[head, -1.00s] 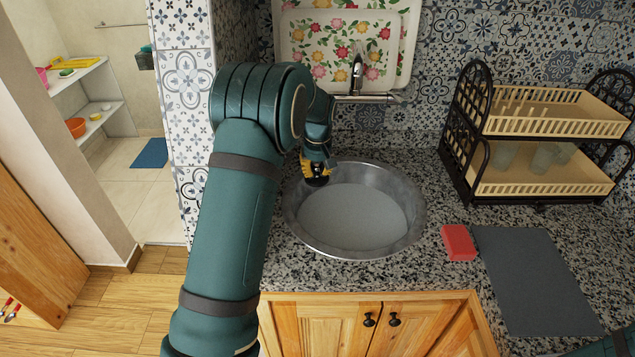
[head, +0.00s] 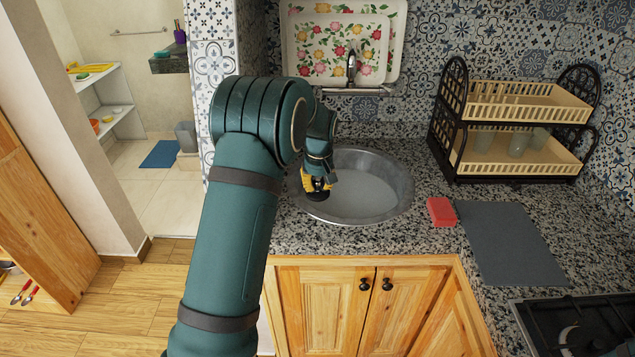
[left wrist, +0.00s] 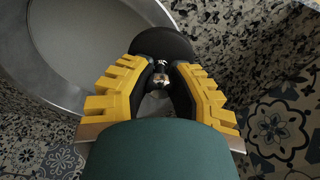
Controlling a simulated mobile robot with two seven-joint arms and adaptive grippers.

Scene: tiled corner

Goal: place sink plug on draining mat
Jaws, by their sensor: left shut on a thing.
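The sink plug is a black disc with a shiny metal knob; it shows in the left wrist view (left wrist: 163,50) and, small and dark, in the head view (head: 318,196). My left gripper (head: 317,184) has yellow fingers. In the left wrist view it (left wrist: 160,80) is shut on the plug's knob, with the disc beyond the fingertips. It holds the plug at the left side of the round metal sink (head: 370,200); its exact height is unclear. The draining mat (head: 510,243), a flat dark grey rectangle, lies bare on the counter at the right. My right gripper is out of view.
A red sponge (head: 440,211) lies between sink and mat. A two-tier dish rack (head: 515,167) with cups stands behind the mat. A faucet (head: 351,70) and floral trays (head: 340,48) are behind the sink. A stove (head: 580,325) is at the front right.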

